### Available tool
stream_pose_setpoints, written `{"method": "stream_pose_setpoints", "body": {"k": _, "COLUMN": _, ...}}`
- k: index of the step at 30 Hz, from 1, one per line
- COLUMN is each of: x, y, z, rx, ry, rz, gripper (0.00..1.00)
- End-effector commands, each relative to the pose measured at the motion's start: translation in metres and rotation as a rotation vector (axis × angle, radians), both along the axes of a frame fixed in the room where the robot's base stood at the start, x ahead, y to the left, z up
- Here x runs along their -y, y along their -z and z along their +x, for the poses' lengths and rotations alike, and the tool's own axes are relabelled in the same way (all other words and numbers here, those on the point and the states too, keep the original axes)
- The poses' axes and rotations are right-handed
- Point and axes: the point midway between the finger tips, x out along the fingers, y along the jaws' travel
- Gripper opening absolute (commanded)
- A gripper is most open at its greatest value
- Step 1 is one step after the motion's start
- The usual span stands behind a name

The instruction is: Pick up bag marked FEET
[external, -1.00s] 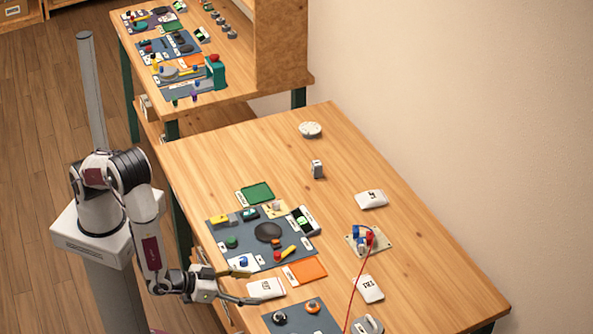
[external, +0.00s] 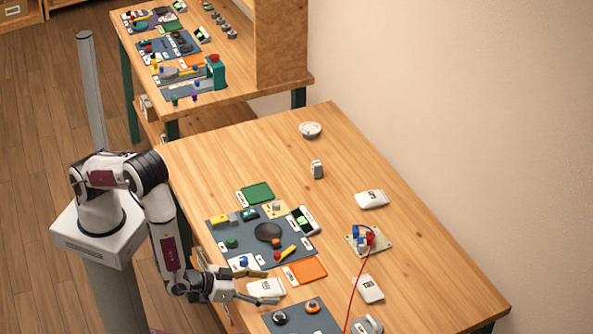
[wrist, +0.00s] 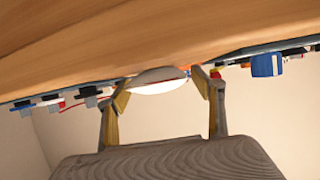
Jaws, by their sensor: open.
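A white bag (external: 262,288) with a dark printed label lies at the near left edge of the table; the lettering is too small to read surely. My gripper (external: 270,286) is open, reaching in low from the left, with one finger on each side of this bag. In the wrist view, the pale rounded bag (wrist: 160,82) shows between and beyond the tips of my open gripper (wrist: 163,90). I cannot tell whether the fingers touch it. Two other white labelled bags lie farther right, one at the back (external: 371,199) and one nearer (external: 369,289).
An orange square (external: 307,271) and a dark panel with knobs and buttons (external: 228,254) lie beside the bag. A second dark panel (external: 322,318) is close in front. A red cable (external: 356,290) runs from a small connector board (external: 352,243).

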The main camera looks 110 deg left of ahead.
Motion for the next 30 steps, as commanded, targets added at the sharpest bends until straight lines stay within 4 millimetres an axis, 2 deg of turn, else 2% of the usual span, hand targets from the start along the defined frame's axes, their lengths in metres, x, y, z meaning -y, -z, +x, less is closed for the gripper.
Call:
{"method": "stream_pose_setpoints", "body": {"k": 10, "x": 0.0003, "y": -0.0001, "z": -0.0003, "rx": 0.0, "ry": 0.0, "rz": 0.0, "gripper": 0.67}}
{"method": "stream_pose_setpoints", "body": {"k": 11, "x": 0.0002, "y": -0.0002, "z": -0.0003, "rx": 0.0, "ry": 0.0, "rz": 0.0, "gripper": 0.65}}
{"method": "stream_pose_setpoints", "body": {"k": 15, "x": 0.0002, "y": -0.0002, "z": -0.0003, "rx": 0.0, "ry": 0.0, "rz": 0.0, "gripper": 0.28}}
{"method": "stream_pose_setpoints", "body": {"k": 16, "x": 0.0002, "y": -0.0002, "z": -0.0003, "rx": 0.0, "ry": 0.0, "rz": 0.0, "gripper": 0.26}}
{"method": "stream_pose_setpoints", "body": {"k": 30, "x": 0.0003, "y": -0.0035, "z": -0.0001, "rx": 0.001, "ry": 0.0, "rz": 0.0, "gripper": 0.26}}
